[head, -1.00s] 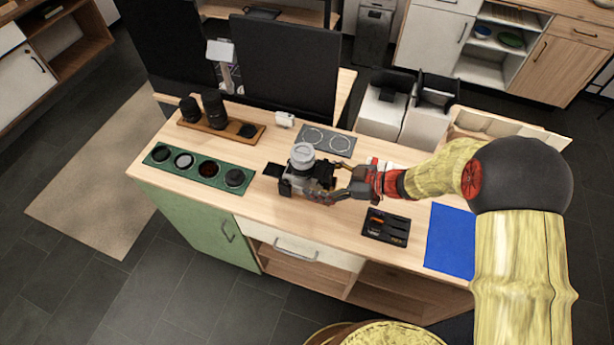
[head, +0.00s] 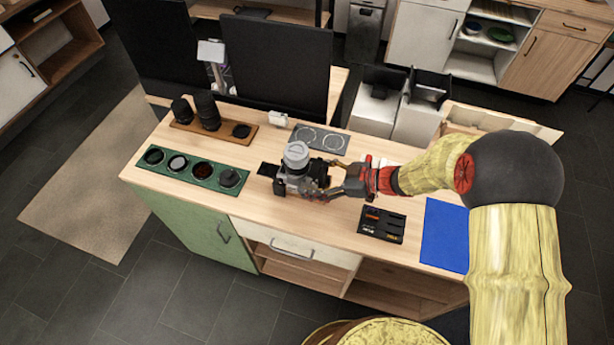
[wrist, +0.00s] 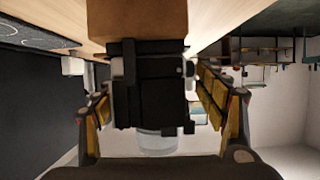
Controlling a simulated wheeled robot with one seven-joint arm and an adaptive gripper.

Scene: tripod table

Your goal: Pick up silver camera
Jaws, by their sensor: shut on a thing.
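The silver camera (head: 291,183) has a silver-and-black body with a light grey lens (head: 297,153) pointing up. It is at the middle of the wooden table, beside a small flat black piece (head: 268,169). My gripper (head: 322,188) reaches in from the right and is shut on the camera. In the wrist view the dark camera body (wrist: 150,90) sits between my two fingers (wrist: 160,108), with the pale lens (wrist: 157,142) below it. I cannot tell whether its underside touches the table.
A green tray (head: 214,186) with round filters lies left. Lenses stand on a wooden board (head: 215,132) behind it. A grey panel (head: 320,139), a black tool tray (head: 382,224) and a blue mat (head: 445,235) lie around. Monitors (head: 275,65) stand at the back.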

